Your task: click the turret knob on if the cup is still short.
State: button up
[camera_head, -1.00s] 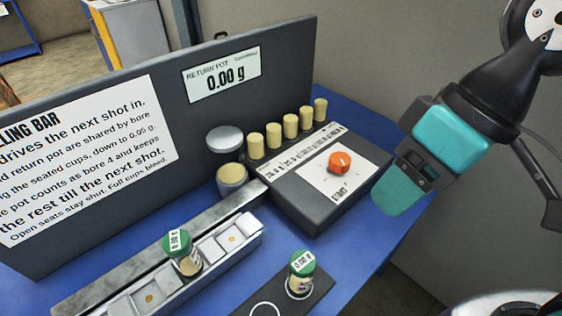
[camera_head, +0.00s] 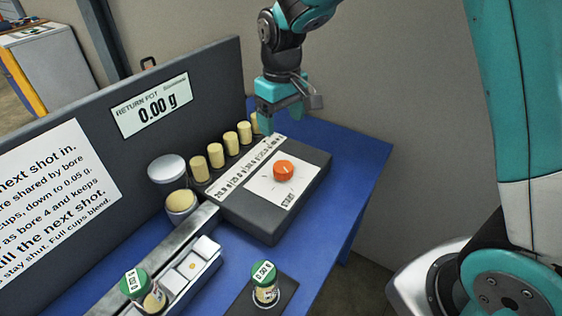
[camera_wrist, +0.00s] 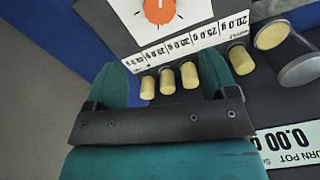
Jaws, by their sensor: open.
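The orange turret knob (camera_head: 284,170) sits on a white dial plate on top of a dark box. It also shows at the top of the wrist view (camera_wrist: 160,10), with a white pointer mark. My gripper (camera_head: 281,120) is open and empty, pointing down above the box's far edge, behind the knob and apart from it. A green-lidded cup (camera_head: 134,281) sits in the rail at lower left; its label is too small to read surely.
Several cream cylinders (camera_head: 231,143) stand along the box's back edge, close to my fingers. The return pot display (camera_head: 151,104) reads 0.00 g on the dark upright panel (camera_head: 215,75). A scale strip (camera_head: 235,181) lies beside the dial. The blue table (camera_head: 358,160) is clear at right.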

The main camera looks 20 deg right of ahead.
aim_at(282, 165)
notch_tip(282, 165, down, 13)
jog(key=shift+p, duration=0.4)
jog(key=c, duration=0.9)
